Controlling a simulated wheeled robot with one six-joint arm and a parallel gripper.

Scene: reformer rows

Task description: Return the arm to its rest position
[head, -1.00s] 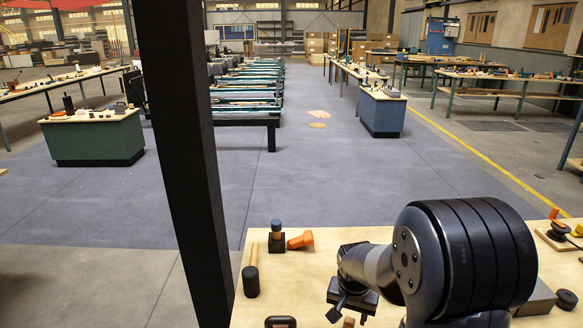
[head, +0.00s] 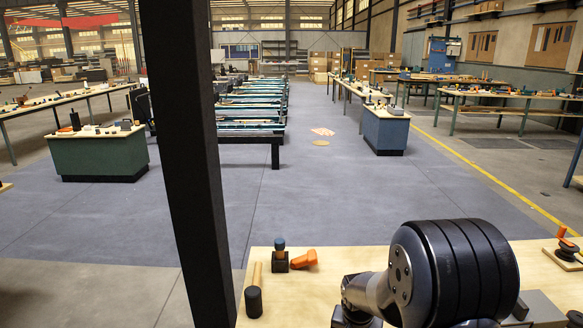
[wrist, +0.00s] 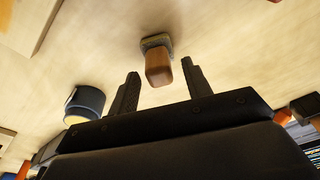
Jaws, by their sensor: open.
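My gripper (wrist: 160,85) shows in the wrist view with its two dark fingers spread apart and nothing between them. A block with a rounded brown top on a flat base (wrist: 157,62) stands on the wooden tabletop just beyond the fingertips, apart from them. In the head view my arm is folded low at the bottom right, over the near workbench (head: 350,270). My fingers are hidden there by the arm and the lower picture edge.
A black-headed mallet (head: 254,300), a small dark block with a blue knob (head: 280,258) and an orange tool (head: 304,259) lie at the bench's left. A dark round piece (wrist: 86,103) stands near the left finger. A black post (head: 180,130) rises at left. Open floor lies beyond.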

